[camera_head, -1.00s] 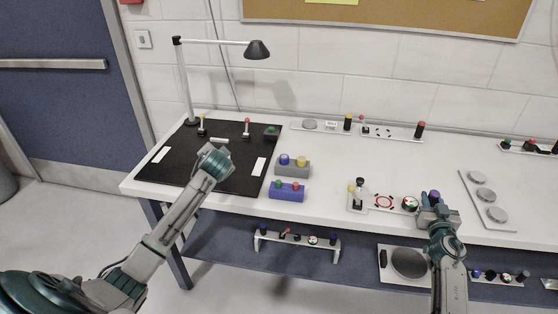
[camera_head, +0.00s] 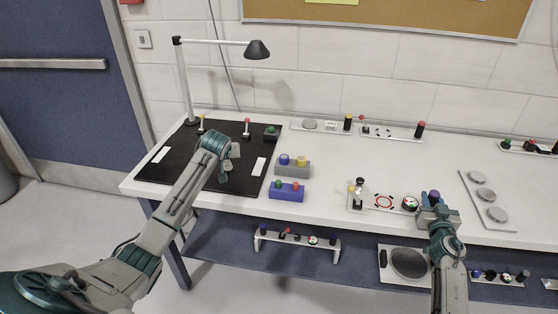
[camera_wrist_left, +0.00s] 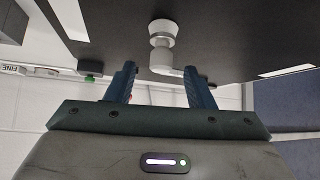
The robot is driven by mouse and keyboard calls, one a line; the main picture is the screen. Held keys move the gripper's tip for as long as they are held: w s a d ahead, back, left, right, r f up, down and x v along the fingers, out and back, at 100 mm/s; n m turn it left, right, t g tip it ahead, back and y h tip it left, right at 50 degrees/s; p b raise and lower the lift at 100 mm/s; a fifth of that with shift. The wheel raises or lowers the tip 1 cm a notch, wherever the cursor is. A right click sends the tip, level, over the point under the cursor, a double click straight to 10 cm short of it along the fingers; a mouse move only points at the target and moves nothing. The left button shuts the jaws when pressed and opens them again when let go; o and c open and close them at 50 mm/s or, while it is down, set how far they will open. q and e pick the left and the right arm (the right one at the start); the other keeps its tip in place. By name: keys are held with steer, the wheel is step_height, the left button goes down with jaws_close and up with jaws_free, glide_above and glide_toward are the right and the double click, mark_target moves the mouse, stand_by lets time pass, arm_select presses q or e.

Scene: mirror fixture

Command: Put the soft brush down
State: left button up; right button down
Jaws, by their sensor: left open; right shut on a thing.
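A pale object (camera_wrist_left: 162,32), which I take for the soft brush, shows against the black mat (camera_wrist_left: 240,45) in the left wrist view. It has a rounded end and a narrower neck, and its near end lies between my left fingertips. The left gripper (camera_wrist_left: 160,72) is open, with a finger on each side of it. In the head view my left gripper (camera_head: 228,164) is over the mat (camera_head: 190,180), and the brush cannot be made out clearly there. My right gripper (camera_head: 435,209) is shut on a dark purple-topped knob (camera_head: 434,195) at the table's front edge.
A desk lamp (camera_head: 257,49) stands at the mat's back left. Grey (camera_head: 294,169) and blue (camera_head: 287,194) button boxes are right of the mat. A panel with a red ring (camera_head: 384,202) lies left of my right gripper.

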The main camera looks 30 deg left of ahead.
arm_select(q)
steer(key=shift+f+x, duration=0.25)
steer(key=shift+x, duration=2.5)
steer(key=shift+s+d, duration=0.15)
steer(key=shift+s, duration=0.05)
jaws_close()
